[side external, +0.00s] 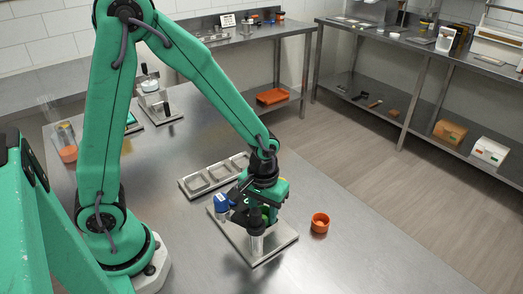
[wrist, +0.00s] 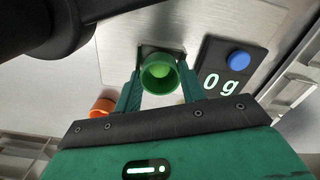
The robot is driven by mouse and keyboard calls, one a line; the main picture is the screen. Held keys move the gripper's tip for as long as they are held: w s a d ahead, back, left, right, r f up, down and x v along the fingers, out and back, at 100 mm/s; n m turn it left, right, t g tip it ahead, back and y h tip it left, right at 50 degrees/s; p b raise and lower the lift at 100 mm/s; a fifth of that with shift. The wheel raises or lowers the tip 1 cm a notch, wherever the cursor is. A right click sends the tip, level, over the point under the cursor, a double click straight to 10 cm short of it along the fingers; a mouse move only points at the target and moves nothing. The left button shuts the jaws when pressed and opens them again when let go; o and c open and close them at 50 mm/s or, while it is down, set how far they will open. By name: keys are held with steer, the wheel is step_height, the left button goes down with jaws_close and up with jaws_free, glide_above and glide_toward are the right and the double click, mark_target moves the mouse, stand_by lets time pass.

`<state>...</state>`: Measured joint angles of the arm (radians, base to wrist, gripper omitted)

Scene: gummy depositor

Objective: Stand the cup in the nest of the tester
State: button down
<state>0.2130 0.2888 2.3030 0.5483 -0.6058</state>
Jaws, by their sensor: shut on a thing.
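The green cup (wrist: 147,83) is between my gripper's (wrist: 160,73) two fingers in the wrist view, its round mouth facing the camera and something light green inside. My gripper (side external: 258,222) is shut on it, low over a flat metal plate (side external: 284,239) in the side view. The plate appears to be the tester's base. Its dark panel (wrist: 214,98) reads 0 g and carries a blue knob (wrist: 239,60). A dark square, perhaps the nest (wrist: 146,49), shows just behind the cup. Whether the cup touches it is hidden.
An orange cup (side external: 320,223) stands right of the plate; it also shows in the wrist view (wrist: 102,105). A metal tray with square pockets (side external: 190,187) lies behind the plate. A small press-like device (side external: 153,97) stands farther back. The bench's right front is clear.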

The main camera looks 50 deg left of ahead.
steer(key=shift+r, duration=0.15)
steer(key=shift+r, duration=0.45)
steer(key=shift+d+f, duration=0.1)
steer(key=shift+f, duration=0.6)
stand_by(0.8)
steer(key=shift+r, duration=0.25)
steer(key=shift+f, duration=0.15)
stand_by(0.5)
steer(key=c, duration=0.8)
jaws_free()
steer(key=shift+o, duration=0.2)
